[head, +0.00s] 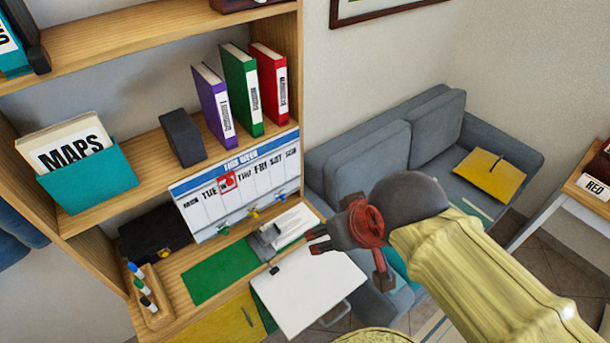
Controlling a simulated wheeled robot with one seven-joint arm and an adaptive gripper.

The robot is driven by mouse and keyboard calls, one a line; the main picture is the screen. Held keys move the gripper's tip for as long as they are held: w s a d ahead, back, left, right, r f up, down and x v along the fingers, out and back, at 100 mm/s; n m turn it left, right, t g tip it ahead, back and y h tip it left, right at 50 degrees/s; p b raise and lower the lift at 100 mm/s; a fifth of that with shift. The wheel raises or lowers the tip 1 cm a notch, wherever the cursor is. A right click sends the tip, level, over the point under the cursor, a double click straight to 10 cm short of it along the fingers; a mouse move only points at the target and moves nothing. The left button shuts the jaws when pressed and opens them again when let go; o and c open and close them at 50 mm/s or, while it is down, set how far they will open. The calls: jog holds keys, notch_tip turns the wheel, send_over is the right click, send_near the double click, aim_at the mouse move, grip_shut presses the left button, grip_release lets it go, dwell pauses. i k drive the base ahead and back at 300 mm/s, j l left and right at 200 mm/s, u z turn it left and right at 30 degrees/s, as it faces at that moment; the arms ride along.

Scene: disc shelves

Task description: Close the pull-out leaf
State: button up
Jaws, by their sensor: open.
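My gripper (314,241) is open and empty. In the picture it shows just above the leaf's back right part, pointing left. I cannot tell its exact height over the leaf, and no contact is visible.
The desk shelf holds a green mat (221,272), a pen holder (152,302), a grey stapler-like item and papers (292,224). A week board (237,185) stands behind. A grey sofa (345,157) is behind my arm. A side table (582,196) stands at far right.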

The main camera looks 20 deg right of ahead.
aim_at(306, 287)
jog(key=k+l, duration=0.2)
jog(key=k, duration=0.15)
jog(key=j+z, duration=0.1)
jog(key=j, duration=0.75)
jog(key=k+j+z, duration=0.1)
jog(key=j, duration=0.75)
